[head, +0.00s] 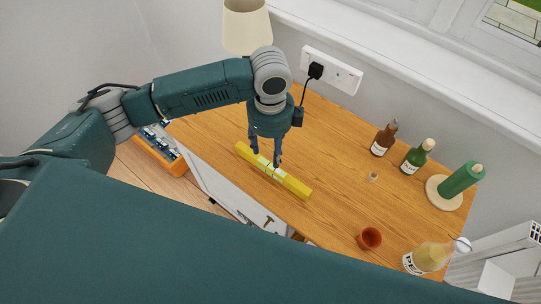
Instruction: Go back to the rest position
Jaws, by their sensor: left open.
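My left arm reaches in from the left, and my left gripper (266,158) points down over the wooden tabletop (330,150). Its two fingers are apart. A yellow bar that looks like a spirit level (296,187) lies slantwise on the tabletop, right at the fingertips. The fingers overlap its middle in the picture; I cannot tell whether they touch it. My right gripper is not in view.
A brown bottle (382,140), a green bottle (415,158), a green cylinder on a round base (458,180), a reddish cup (369,238) and a yellowish bottle (428,258) stand to the right. A lamp (246,25) and wall socket (345,73) are behind. An orange box (160,160) lies left, below the tabletop.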

